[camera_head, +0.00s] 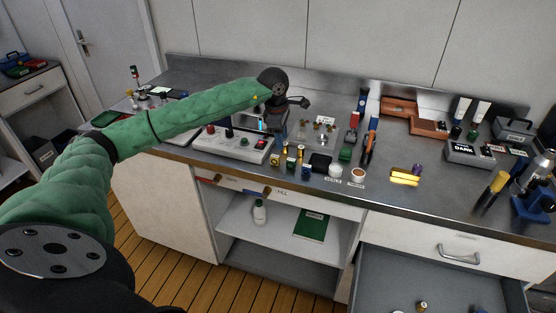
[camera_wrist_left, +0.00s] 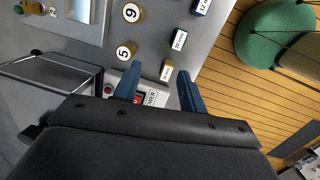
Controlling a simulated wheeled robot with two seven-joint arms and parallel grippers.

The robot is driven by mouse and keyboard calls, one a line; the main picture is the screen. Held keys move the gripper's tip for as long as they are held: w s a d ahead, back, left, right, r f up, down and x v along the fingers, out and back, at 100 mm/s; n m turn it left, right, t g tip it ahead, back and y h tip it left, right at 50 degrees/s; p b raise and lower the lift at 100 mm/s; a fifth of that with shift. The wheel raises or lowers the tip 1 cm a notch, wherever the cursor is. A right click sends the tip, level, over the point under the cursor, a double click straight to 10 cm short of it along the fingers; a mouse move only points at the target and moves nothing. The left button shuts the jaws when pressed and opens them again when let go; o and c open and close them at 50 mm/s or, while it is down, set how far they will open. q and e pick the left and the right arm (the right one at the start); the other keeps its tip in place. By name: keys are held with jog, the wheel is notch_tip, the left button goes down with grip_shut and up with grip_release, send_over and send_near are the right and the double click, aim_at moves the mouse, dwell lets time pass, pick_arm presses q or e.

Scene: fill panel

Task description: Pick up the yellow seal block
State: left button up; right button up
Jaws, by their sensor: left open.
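A separate yellow piece (camera_head: 405,176) lies flat farther right. I cannot tell which one is the seal block. In the left wrist view a small yellowish block with a white label (camera_wrist_left: 166,71) stands just beyond the fingertips. My left gripper (camera_wrist_left: 159,80) is open, blue fingers apart, with nothing held between them. My right gripper is not in view.
A white control box (camera_head: 233,146) stands left of the blocks. Numbered round pegs (camera_wrist_left: 131,13) and dark labelled blocks (camera_wrist_left: 179,40) stand close by. A white jar (camera_head: 335,170) and a green block (camera_head: 345,154) are to the right. An open drawer (camera_head: 440,275) juts out below.

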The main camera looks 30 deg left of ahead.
aim_at(275, 156)
pick_arm(q)
jog(key=shift+s+a+m+g+y, duration=0.45)
jog(key=shift+s+a+g, duration=0.2)
jog(key=shift+s, duration=0.35)
jog(key=shift+s+a+f, duration=0.1)
jog(key=shift+f, duration=0.05)
jog(key=shift+f+p, duration=0.55)
jog(key=shift+f, duration=0.7)
jog(key=f+p, duration=0.3)
jog(key=f, duration=0.1)
jog(key=shift+w+f, duration=0.1)
jog(key=shift+w, duration=0.15)
jog(key=shift+f, duration=0.5)
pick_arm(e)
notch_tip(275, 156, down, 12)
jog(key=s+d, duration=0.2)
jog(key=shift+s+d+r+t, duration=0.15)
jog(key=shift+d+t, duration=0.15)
pick_arm(q)
grip_shut()
